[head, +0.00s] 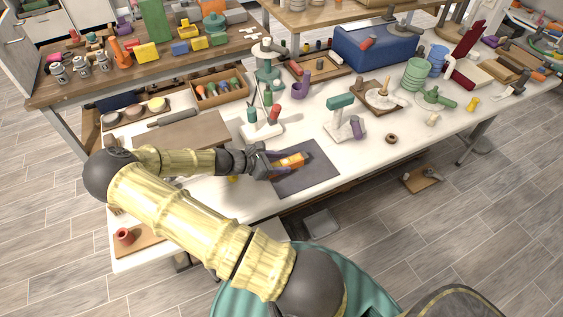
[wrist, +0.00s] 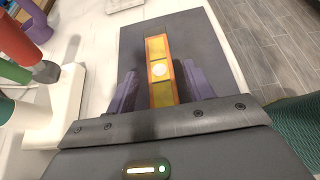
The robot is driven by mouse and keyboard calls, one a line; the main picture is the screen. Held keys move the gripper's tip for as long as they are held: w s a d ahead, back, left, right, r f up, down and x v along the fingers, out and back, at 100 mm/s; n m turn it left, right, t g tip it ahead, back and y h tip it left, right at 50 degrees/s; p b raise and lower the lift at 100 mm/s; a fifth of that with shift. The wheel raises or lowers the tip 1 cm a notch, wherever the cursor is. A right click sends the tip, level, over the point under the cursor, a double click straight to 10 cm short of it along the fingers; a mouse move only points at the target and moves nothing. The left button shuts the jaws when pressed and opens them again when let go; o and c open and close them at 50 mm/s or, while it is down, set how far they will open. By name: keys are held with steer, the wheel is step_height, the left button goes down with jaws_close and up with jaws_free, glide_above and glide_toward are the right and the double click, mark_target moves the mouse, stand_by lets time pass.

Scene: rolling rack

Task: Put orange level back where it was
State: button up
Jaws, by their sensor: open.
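The orange level (head: 290,161) lies on a dark grey mat (head: 309,180) near the front edge of the white table. In the wrist view the level (wrist: 157,72) is an orange bar with yellow panels and a pale round spot in its middle. My gripper (head: 275,165) is at the level. Its two purple fingers (wrist: 163,90) stand open on either side of the level's near part, with a gap visible on each side. The near end of the level is hidden by the gripper body. The mat (wrist: 205,50) extends beyond the level.
A white stand with a red and green tool (head: 263,129) is left of the mat; its base shows in the wrist view (wrist: 62,110). A white stand with a teal top (head: 343,122) is behind right. A brown board (head: 195,132) lies at left. The table right of the mat is fairly clear.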

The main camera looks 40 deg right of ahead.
steer(key=v, duration=1)
steer(key=shift+a+b, duration=0.3)
steer(key=shift+b, duration=0.05)
steer(key=shift+r, duration=0.1)
steer(key=s+a+m+y, duration=0.2)
steer(key=s+m+y, duration=0.1)
steer(key=shift+a+f+m+y, duration=0.2)
steer(key=shift+f+m+y, duration=0.1)
steer(key=shift+f, duration=0.05)
steer(key=s+a+r+m+t+y, duration=0.5)
steer(key=s+a+r+m+y, duration=0.2)
steer(key=a+r+m, duration=0.4)
steer(key=shift+s+a+r+m+y, duration=0.25)
steer(key=shift+a+r+m+y, duration=0.25)
steer(key=shift+r, duration=0.45)
steer(key=shift+d, duration=0.1)
